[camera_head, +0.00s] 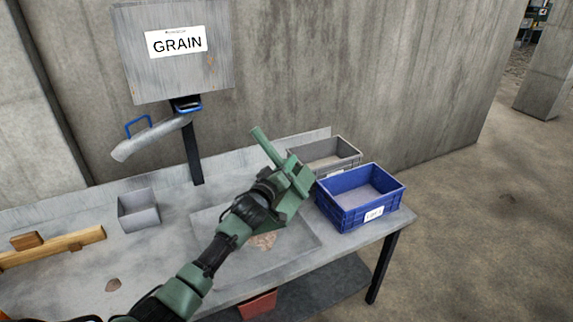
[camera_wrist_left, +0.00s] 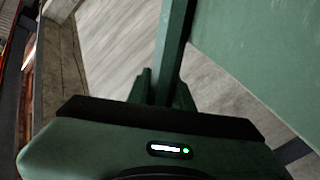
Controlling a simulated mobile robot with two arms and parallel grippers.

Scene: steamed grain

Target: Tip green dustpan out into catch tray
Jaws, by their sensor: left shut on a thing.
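My left gripper (camera_head: 281,186) is shut on the green dustpan (camera_head: 266,146) and holds it above the worktable. The dustpan's handle points up and to the left, and its pan is partly hidden by my gripper. In the left wrist view, the green handle (camera_wrist_left: 174,45) passes between the fingers, and a broad green face (camera_wrist_left: 265,45) fills the right side. A shallow grey tray (camera_head: 302,241) lies on the table below my gripper, with a patch of brownish grain (camera_head: 264,241) in it. My arm hides part of this tray. My right gripper is not in view.
A blue crate (camera_head: 345,207) with a label stands just right of my gripper, with a grey crate (camera_head: 345,154) behind it. A small grey box (camera_head: 138,213) and a wooden piece (camera_head: 75,243) stand left. The grain hopper's chute (camera_head: 150,138) overhangs the back.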

